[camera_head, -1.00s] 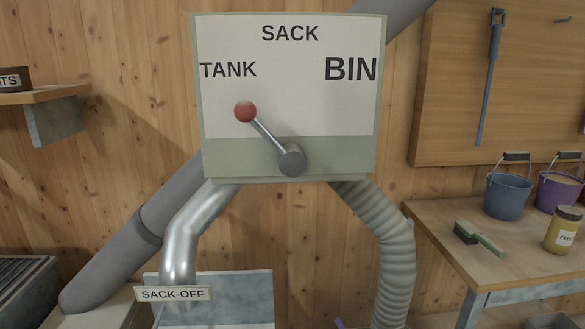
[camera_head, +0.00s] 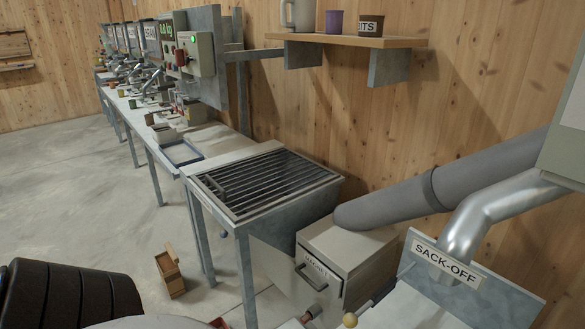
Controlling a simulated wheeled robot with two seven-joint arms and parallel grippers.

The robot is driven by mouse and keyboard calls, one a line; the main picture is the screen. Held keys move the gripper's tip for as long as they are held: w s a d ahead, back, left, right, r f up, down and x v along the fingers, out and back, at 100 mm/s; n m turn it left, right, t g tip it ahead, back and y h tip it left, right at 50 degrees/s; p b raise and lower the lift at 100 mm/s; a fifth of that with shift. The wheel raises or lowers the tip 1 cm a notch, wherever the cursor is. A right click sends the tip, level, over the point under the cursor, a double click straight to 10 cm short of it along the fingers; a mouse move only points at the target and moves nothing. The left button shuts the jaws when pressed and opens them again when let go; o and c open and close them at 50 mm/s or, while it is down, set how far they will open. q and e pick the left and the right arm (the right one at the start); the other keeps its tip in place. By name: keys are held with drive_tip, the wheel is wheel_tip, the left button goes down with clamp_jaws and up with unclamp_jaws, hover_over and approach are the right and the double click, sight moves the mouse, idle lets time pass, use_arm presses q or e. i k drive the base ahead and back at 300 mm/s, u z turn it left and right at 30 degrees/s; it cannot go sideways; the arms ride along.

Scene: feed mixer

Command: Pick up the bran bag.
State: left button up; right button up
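I cannot make out a bran bag in the head view. Small items stand on the long bench at the far left, too small to identify. Neither of my grippers shows, so I cannot see what they hold.
A grated hopper (camera_head: 268,183) stands in the middle beside a long bench (camera_head: 215,143). A "MAGNET" box (camera_head: 345,248) and a "SACK-OFF" plate (camera_head: 446,262) are at right. A wall shelf (camera_head: 345,41) holds cups. A small wooden box (camera_head: 170,273) sits on the floor; the floor at left is open.

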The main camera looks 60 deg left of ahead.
sight(167, 261)
drive_tip(key=u, duration=2.75)
